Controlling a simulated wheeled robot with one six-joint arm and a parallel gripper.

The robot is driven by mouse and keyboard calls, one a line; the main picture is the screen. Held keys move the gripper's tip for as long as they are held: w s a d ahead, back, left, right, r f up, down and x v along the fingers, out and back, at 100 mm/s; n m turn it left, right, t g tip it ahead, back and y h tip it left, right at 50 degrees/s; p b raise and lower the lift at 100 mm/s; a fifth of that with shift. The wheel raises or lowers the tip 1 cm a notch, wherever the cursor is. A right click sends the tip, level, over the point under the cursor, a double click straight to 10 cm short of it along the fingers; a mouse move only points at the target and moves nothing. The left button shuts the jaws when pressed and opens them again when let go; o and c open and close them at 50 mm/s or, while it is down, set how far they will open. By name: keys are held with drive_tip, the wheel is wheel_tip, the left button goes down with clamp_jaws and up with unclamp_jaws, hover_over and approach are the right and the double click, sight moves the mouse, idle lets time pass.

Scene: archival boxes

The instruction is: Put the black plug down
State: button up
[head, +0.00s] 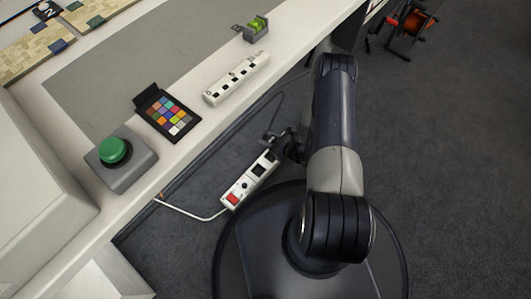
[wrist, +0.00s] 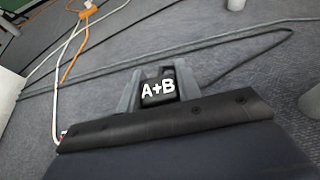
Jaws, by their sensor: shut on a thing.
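The black plug (wrist: 158,93) shows in the wrist view with a white "A+B" label on its face. My gripper (wrist: 158,88) is shut on it, one grey finger on each side. In the head view my gripper (head: 285,146) is low beside the bench, at the upper right end of a white power strip (head: 246,182) with a red switch. The plug cannot be told apart clearly from my dark gripper there. A dark cable leads away from that spot. Whether the plug touches anything beneath it cannot be seen.
The white bench (head: 185,150) holds a green button box (head: 122,172), a colour chart (head: 166,114), a labelled white strip (head: 236,79) and a small grey holder (head: 256,30). Cables and an orange connector (wrist: 88,13) lie on the grey carpet. Open carpet (head: 450,150) lies right.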

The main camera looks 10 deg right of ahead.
wheel_tip(320, 180, down, 10)
drive_tip(key=b, duration=0.4)
drive_tip(key=shift+r, duration=0.15)
drive_tip(key=o, duration=1)
